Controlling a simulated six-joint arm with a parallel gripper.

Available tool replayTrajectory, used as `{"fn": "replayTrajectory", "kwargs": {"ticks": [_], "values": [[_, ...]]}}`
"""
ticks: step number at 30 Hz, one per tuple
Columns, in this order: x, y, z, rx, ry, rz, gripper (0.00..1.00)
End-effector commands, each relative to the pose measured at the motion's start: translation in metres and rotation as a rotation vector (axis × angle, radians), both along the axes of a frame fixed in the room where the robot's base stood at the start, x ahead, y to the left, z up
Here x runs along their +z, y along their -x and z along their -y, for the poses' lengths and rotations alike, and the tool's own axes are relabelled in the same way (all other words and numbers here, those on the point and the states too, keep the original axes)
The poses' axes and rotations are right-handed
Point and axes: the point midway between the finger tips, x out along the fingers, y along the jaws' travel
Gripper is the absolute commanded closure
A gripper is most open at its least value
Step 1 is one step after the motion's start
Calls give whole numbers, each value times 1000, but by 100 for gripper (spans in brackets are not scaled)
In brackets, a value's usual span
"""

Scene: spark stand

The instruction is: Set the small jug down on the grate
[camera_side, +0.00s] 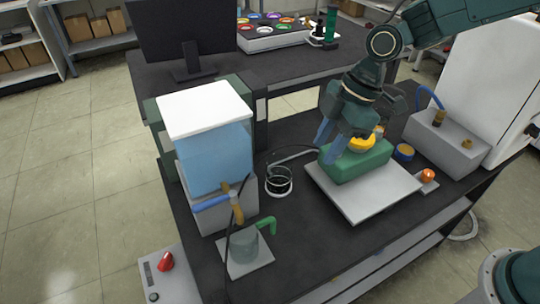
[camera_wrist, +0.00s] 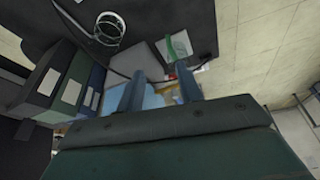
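The small grey jug (camera_side: 244,244) with a green handle stands upright on a light grey square plate (camera_side: 262,262), which looks like the grate, below the tap of the water tank. In the wrist view, the jug's green handle (camera_wrist: 178,45) shows past my fingertips; its body is hard to make out. My gripper (camera_side: 323,138) is at the back right of the jug, well apart from it, over the green block. In the wrist view, the two blue fingers of my gripper (camera_wrist: 158,76) are apart with nothing held between them.
A tank of blue water (camera_side: 214,158) with a white lid stands left. A clear glass vessel (camera_side: 279,182) stands mid-bench. A green block (camera_side: 352,166) with a yellow part sits on a white slab (camera_side: 372,200) under my gripper. A grey box (camera_side: 440,137) is at right.

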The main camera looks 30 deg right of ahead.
Motion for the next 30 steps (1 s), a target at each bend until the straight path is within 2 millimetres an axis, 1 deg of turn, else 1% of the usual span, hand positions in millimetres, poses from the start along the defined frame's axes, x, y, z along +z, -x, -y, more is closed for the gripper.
{"fn": "replayTrajectory", "kwargs": {"ticks": [1,6,11,15,21,30], "values": [[13,5,10,-50,4,9,64],[44,24,40,-223,16,24,64],[69,47,67,-385,19,38,64],[87,69,90,-530,15,51,64],[105,104,119,-742,-2,70,64],[118,161,157,-1061,-54,100,64]]}}
